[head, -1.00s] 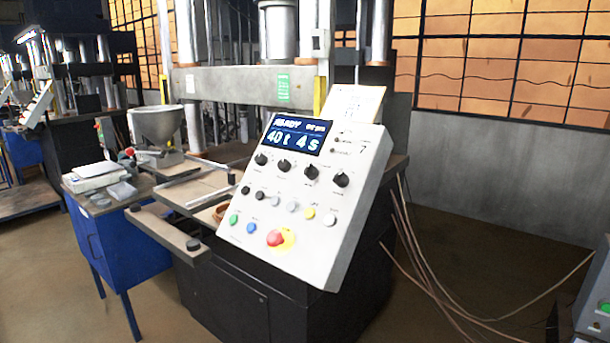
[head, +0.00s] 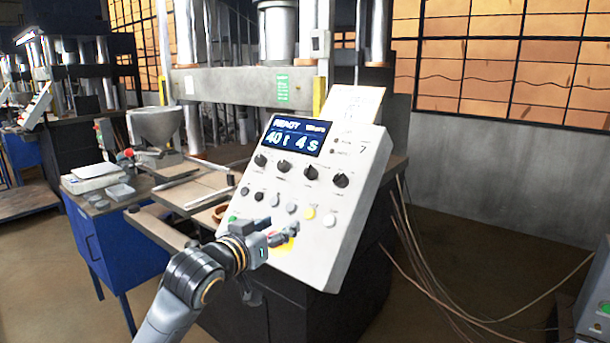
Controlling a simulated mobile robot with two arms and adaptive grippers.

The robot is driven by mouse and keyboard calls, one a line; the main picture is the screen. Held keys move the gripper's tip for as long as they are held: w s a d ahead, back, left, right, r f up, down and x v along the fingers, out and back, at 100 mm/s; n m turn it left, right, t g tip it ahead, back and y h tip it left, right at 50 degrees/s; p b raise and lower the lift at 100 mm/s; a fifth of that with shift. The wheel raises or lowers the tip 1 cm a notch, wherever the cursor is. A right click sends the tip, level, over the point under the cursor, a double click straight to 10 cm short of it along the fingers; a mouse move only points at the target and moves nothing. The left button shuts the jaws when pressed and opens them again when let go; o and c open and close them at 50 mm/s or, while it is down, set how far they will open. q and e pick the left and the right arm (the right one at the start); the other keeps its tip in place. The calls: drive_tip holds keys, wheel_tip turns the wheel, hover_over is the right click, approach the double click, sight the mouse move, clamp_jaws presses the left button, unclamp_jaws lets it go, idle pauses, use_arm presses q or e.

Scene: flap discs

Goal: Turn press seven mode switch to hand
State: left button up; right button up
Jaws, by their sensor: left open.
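The press seven control panel (head: 345,225) is a tilted white box marked 7, with a lit display (head: 297,137) reading READY, 40 t and 4 s. A row of black rotary knobs (head: 311,172) runs below the display; their labels are too small to read, so I cannot tell which one is the mode switch. My left gripper (head: 290,232) is open and empty in front of the lower panel, below the knobs. It partly hides the red emergency stop and its yellow surround. My right gripper is out of view.
A blue cabinet (head: 100,255) with a scale (head: 95,177) and a hopper (head: 156,128) stands at the left. Cables (head: 425,255) hang at the right above open floor.

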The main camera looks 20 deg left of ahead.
use_arm(q)
drive_tip(key=t, duration=0.1)
approach(306, 173)
drive_tip(key=w+p, duration=0.1)
drive_tip(key=w, duration=0.1)
drive_tip(key=w+d+p, duration=0.1)
drive_tip(key=w, duration=0.2)
drive_tip(key=w+p, duration=0.1)
drive_tip(key=w, duration=0.2)
drive_tip(key=shift+w+d+p, duration=0.2)
drive_tip(key=shift+p, duration=0.2)
drive_tip(key=shift+w+d+f, duration=0.1)
drive_tip(key=shift+w+f, duration=0.05)
drive_tip(key=shift+w, duration=0.3)
clamp_jaws()
